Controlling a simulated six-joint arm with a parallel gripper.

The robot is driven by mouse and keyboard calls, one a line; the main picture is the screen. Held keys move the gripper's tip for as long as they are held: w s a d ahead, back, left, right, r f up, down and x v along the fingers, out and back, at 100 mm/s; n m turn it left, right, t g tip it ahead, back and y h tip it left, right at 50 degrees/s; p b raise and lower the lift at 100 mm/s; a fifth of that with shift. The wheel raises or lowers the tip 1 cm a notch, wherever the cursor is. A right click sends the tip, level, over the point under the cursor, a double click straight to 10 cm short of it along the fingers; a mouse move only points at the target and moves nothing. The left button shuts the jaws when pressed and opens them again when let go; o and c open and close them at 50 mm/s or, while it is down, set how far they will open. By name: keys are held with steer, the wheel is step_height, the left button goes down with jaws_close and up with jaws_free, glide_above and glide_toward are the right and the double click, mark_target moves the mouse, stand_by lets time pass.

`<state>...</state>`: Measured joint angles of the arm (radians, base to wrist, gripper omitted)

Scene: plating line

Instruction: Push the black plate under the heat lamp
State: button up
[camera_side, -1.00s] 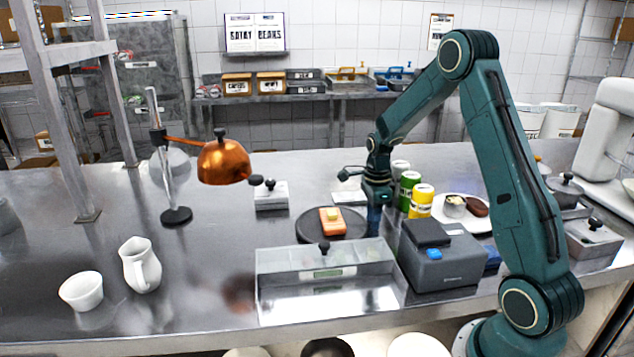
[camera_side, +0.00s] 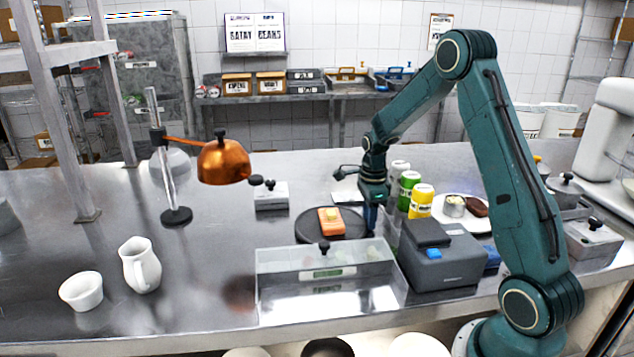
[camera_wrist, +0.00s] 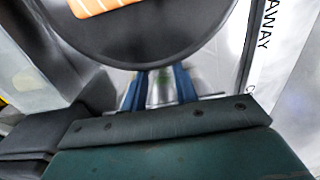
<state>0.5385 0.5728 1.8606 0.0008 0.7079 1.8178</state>
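The round black plate (camera_side: 308,232) lies flat on the steel counter with an orange slab of food (camera_side: 330,221) on it. In the wrist view the plate (camera_wrist: 150,38) fills the top, with part of the striped slab (camera_wrist: 98,5). The heat lamp (camera_side: 223,163) has a copper shade on a stand to the left of the plate. My gripper (camera_side: 370,220) is low at the plate's right edge. In the wrist view my gripper (camera_wrist: 160,88) shows two blue fingers apart, nothing held, tips at the plate's rim. I cannot tell whether they touch it.
A clear bin (camera_side: 330,270) stands in front of the plate. A grey box (camera_side: 445,262) is to its right. Several cans (camera_side: 421,203) and a white plate (camera_side: 478,224) stand right of my gripper. A small box (camera_side: 272,197) sits behind, left. The counter below the lamp is clear.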

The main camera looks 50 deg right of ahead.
mark_target(289, 232)
steer(key=shift+w+a, duration=8.65)
steer(key=shift+a, duration=0.05)
steer(key=shift+s+d, duration=0.1)
steer(key=shift+s+d, duration=0.95)
steer(key=shift+d, duration=0.05)
steer(key=shift+r, duration=0.15)
